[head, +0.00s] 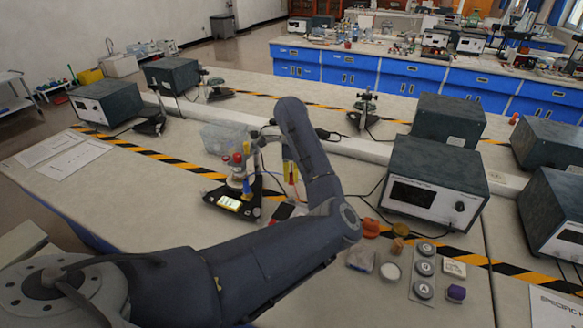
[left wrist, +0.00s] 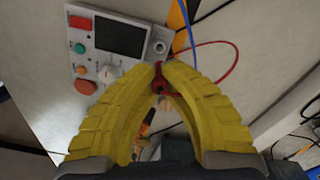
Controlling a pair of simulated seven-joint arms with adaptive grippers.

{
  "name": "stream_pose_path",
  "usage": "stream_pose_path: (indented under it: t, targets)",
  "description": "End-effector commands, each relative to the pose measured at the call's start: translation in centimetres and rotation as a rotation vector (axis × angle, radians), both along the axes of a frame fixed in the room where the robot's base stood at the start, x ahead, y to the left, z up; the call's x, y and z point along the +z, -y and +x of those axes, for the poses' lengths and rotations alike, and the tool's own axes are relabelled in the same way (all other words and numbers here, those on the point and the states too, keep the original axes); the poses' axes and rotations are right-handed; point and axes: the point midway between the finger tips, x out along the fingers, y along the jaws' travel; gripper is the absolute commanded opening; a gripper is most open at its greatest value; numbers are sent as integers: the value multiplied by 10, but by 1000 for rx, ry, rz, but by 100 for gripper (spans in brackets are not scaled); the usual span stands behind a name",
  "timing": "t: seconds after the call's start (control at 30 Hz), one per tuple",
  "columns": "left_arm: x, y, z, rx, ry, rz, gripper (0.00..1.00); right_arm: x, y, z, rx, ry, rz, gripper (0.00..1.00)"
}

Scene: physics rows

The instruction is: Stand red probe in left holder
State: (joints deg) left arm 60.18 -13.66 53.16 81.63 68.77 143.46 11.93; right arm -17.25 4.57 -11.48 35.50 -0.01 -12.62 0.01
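In the left wrist view my left gripper (left wrist: 160,74) has its two yellow fingers brought together at the tips. The red probe (left wrist: 158,69) shows between the tips, with a red lead running off to the right. In the head view my left gripper (head: 289,171) hangs below my bent arm, fingers pointing down, above the bench and beside the black triangular stand (head: 236,200). Its tips are small and partly hidden by my arm there. I cannot pick out the left holder with certainty. My right gripper is not in view.
A white meter box with a screen and knob (left wrist: 108,46) lies near the fingertips in the wrist view. A large dark power unit (head: 434,185) stands to the right. Small orange pieces (head: 371,228) and a grey plate with lettered discs (head: 423,272) lie on the bench right of my arm.

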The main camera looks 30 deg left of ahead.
Motion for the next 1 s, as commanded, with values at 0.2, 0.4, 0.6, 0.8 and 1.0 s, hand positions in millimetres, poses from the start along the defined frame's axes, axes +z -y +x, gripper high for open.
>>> stream_pose_path:
  t: [0.2, 0.4, 0.6, 0.8, 1.0]
  targets:
    - [-14, 0, -1, -3, -1, 0, 0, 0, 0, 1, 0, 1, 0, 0]
    - [-30, -1, -1, -2, -2, 3, 0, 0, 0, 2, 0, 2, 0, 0]
    - [-39, 0, 0, -2, 1, 0, 0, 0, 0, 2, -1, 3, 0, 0]
    - [-39, 0, 0, -2, 1, -1, 0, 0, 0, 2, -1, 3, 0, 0]
    - [-39, 0, 0, -2, 0, 0, 0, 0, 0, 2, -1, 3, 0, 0]
